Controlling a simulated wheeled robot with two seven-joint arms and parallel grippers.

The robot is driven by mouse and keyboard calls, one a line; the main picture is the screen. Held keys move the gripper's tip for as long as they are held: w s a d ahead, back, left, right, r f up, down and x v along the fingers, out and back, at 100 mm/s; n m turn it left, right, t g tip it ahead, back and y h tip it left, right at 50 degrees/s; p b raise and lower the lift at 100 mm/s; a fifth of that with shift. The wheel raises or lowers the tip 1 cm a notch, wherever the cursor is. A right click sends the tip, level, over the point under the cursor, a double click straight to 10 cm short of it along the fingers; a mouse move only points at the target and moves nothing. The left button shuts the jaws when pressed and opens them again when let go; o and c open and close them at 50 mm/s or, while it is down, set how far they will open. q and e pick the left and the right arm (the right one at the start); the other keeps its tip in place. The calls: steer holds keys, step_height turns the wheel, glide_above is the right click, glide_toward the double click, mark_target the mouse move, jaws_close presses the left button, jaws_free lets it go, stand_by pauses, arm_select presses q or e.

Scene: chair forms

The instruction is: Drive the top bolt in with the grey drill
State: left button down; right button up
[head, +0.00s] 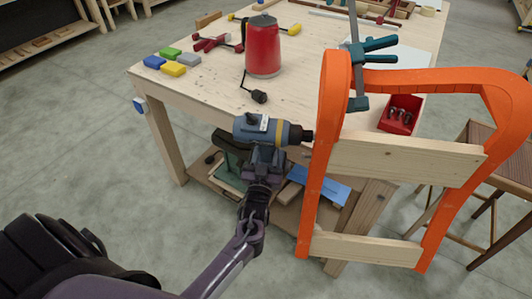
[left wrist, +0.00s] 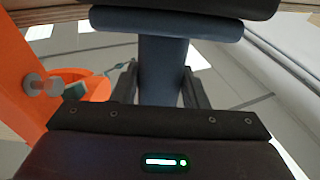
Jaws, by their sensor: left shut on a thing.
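In the left wrist view the drill handle (left wrist: 162,70) stands between my fingers (left wrist: 160,88). A grey bolt (left wrist: 42,85) sticks out of the orange form there; I cannot tell which bolt. My right gripper is out of view.
The wooden table (head: 200,85) holds a red canister (head: 263,48), coloured blocks and clamps. A teal clamp (head: 358,60) stands at the form's top left. A red bin (head: 398,120) sits behind the form. A stool (head: 490,160) stands at right. The floor at left is clear.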

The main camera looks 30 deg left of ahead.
arm_select(q)
steer(key=shift+a+r, duration=0.2)
steer(key=shift+r, duration=0.1)
steer(key=shift+s+a+p, duration=0.15)
steer(key=shift+s+a, duration=0.15)
steer(key=shift+a, duration=0.6)
steer(key=shift+s+a+p, duration=0.2)
steer(key=shift+s+a, duration=0.1)
steer(key=shift+a, duration=0.6)
steer(key=shift+s+a+p, duration=0.15)
steer(key=shift+s+a, duration=0.15)
steer(key=shift+a, duration=0.6)
